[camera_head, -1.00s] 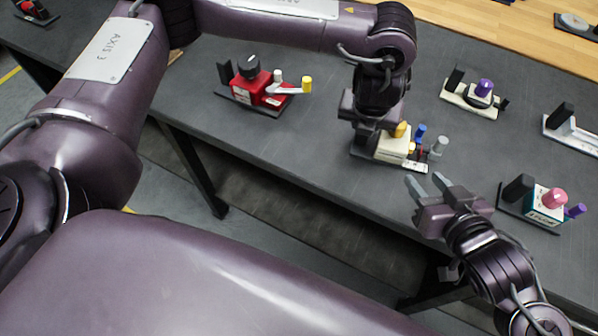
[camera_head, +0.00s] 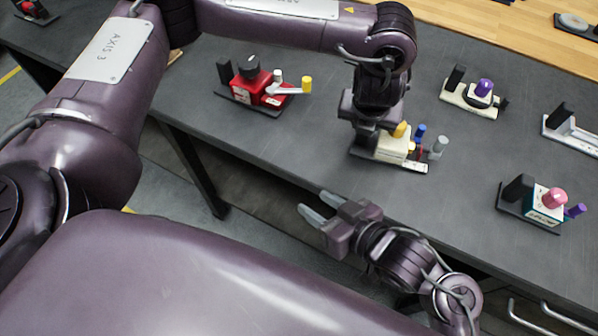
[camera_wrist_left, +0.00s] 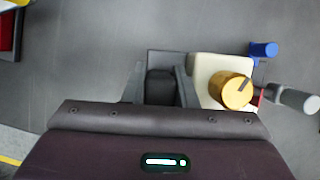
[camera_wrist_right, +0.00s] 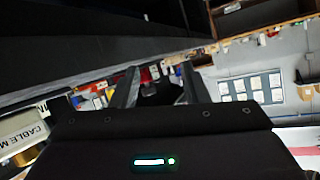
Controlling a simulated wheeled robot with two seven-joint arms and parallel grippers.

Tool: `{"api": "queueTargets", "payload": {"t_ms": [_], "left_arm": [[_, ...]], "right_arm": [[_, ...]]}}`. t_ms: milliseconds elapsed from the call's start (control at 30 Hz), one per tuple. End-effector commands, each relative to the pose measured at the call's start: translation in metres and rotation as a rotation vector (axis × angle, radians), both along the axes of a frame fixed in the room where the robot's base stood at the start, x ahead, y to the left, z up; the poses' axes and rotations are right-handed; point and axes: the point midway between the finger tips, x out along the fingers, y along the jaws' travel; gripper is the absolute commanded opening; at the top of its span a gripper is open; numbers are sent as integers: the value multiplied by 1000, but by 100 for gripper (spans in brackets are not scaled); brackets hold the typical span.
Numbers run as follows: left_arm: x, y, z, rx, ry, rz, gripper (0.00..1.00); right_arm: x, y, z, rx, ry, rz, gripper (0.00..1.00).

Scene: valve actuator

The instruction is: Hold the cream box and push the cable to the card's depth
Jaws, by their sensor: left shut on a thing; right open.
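The cream box (camera_head: 394,148) sits on a dark base near the table's front edge, with a yellow knob (camera_head: 401,129) on top. A blue plug (camera_head: 420,132) and a grey plug (camera_head: 438,147) stick out on its right, with a thin red part (camera_wrist_left: 262,97) between. Which of these is the cable or card I cannot tell. My left gripper (camera_wrist_left: 160,70) is shut on the black block (camera_wrist_left: 160,87) beside the box. My right gripper (camera_head: 316,205) is open and empty, in front of the table edge, lower left of the box. The box's labelled side (camera_wrist_right: 22,130) shows in the right wrist view.
A red box unit (camera_head: 258,88) stands to the left on the table (camera_head: 330,120). A teal unit with a pink knob (camera_head: 545,205) stands at right, a cream unit with a purple knob (camera_head: 478,97) behind. Bare table lies between the units.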

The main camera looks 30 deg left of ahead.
Motion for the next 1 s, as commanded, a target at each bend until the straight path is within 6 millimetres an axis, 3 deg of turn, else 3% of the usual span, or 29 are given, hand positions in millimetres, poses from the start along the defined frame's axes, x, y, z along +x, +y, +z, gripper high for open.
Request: {"api": "queueTargets", "payload": {"t_ms": [333,1000], "left_arm": [[-1,1,-3,3,5,2,0],[-1,1,-2,3,4,2,0]], "right_arm": [[-21,32,-19,69,-2,106,41],[-22,32,-20,74,-3,109,41]]}}
